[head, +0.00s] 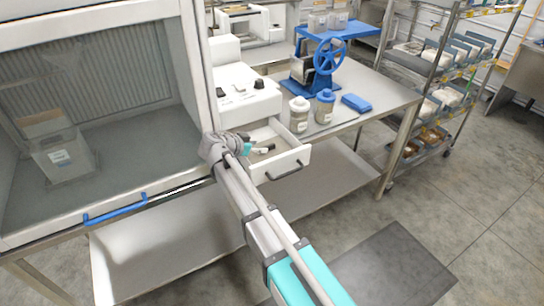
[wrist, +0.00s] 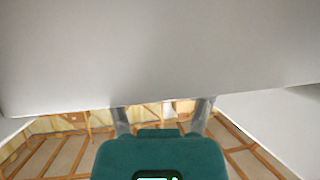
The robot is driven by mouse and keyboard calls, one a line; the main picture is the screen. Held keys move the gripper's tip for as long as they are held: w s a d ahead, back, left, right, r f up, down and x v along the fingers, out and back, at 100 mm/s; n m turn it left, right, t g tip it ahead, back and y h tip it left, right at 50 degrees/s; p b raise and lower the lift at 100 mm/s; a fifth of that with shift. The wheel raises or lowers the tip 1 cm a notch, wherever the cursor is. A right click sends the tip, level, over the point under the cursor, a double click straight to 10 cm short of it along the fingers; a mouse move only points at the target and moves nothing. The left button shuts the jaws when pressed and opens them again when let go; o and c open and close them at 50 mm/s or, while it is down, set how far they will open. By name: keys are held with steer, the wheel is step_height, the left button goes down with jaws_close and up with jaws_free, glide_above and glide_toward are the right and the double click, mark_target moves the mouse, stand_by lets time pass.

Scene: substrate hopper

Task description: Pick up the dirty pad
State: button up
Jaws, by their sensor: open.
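A flat blue pad-like block (head: 356,103) lies on the steel table right of two jars in the head view. I cannot make out dirt on it or tell whether it is the dirty pad. My gripper (wrist: 163,112) shows in the wrist view with its two fingers apart and nothing visible between them. A plain pale grey surface fills the upper part of that view, beyond or beside the fingertips; contact cannot be told. In the head view my arm reaches to the open drawer's left side, well left of the blue block, and the gripper itself is not clear.
The open white drawer (head: 285,162) holds small dark and white items (head: 263,150). Two jars (head: 299,114) (head: 325,106) and a blue hand-wheel press (head: 328,58) stand on the table. A glass-fronted cabinet (head: 105,206) is at left. A loaded shelf rack (head: 448,60) stands right.

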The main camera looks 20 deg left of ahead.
mark_target(266, 146)
steer(key=shift+b+x, duration=0.6)
steer(key=shift+x, duration=1.1)
jaws_close()
